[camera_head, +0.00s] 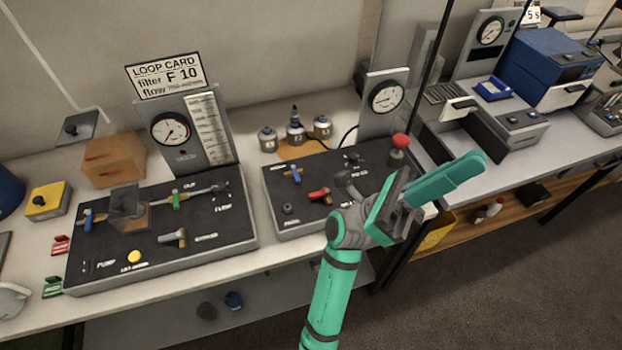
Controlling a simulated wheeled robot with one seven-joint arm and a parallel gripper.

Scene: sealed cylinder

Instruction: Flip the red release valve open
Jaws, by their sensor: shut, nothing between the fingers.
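A red valve lever (319,193) sits on the right black panel (290,220), left of my arm. It lies slantwise, and I cannot tell its position setting. My gripper (474,165) has teal fingers held together, with nothing seen between them. It points to the upper right, in front of the bench and clear of the red lever. My wrist and forearm cover the front right part of the panel.
A blue lever (293,173) sits behind the red one. A red-topped knob (401,140) and a gauge (386,96) stand at the panel's back right. The left panel (215,245) has several valves. Small labelled bottles (295,131) stand behind.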

